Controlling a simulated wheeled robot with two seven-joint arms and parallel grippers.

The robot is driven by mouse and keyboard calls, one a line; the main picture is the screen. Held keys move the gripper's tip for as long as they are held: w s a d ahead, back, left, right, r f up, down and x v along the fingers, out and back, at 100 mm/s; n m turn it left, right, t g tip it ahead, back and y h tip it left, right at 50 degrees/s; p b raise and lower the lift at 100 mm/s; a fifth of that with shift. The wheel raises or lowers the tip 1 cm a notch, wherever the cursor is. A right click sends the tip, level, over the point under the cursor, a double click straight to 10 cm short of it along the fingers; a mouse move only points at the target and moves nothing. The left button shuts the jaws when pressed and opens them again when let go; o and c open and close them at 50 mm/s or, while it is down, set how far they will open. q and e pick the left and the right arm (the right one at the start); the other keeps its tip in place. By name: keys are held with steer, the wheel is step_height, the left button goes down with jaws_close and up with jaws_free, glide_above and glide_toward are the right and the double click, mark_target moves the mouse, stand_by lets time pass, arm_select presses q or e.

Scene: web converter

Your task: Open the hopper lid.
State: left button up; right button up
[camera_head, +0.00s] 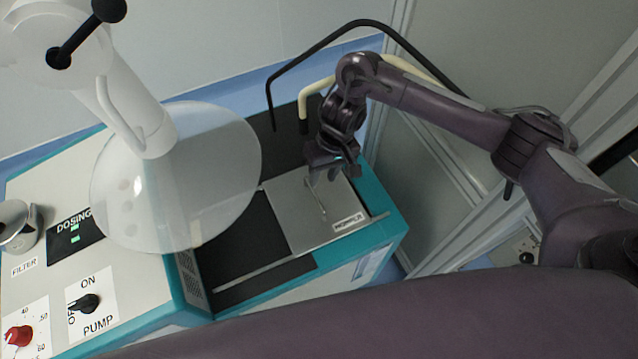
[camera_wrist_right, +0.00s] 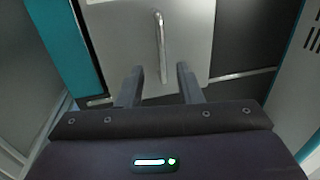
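The hopper lid (camera_head: 302,220) is a flat grey metal plate on the teal-edged machine, and it lies closed. Its thin bar handle (camera_head: 316,197) stands on the plate, and a label (camera_head: 348,222) sits near one edge. My right gripper (camera_head: 325,177) is over the lid near the handle. In the right wrist view, the right gripper (camera_wrist_right: 158,86) has its two fingers apart with nothing between them. The lid (camera_wrist_right: 193,70) and its handle (camera_wrist_right: 161,48) are ahead of the fingers, with the handle roughly in line with the gap. My left gripper is not in view.
A clear round disc on a white housing (camera_head: 178,185) hangs over the machine's left part. The control panel has a pump switch (camera_head: 86,303) and a red knob (camera_head: 19,336). A black hose (camera_head: 345,30) arches behind. A framed wall stands close on the right.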

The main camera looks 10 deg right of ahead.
mark_target(317, 196)
steer(key=f, duration=0.3)
steer(key=a+f, duration=0.1)
steer(key=f, duration=0.2)
steer(key=shift+s+a+f, duration=0.1)
steer(key=shift+s+a, duration=0.05)
steer(key=shift+s, duration=0.05)
jaws_close()
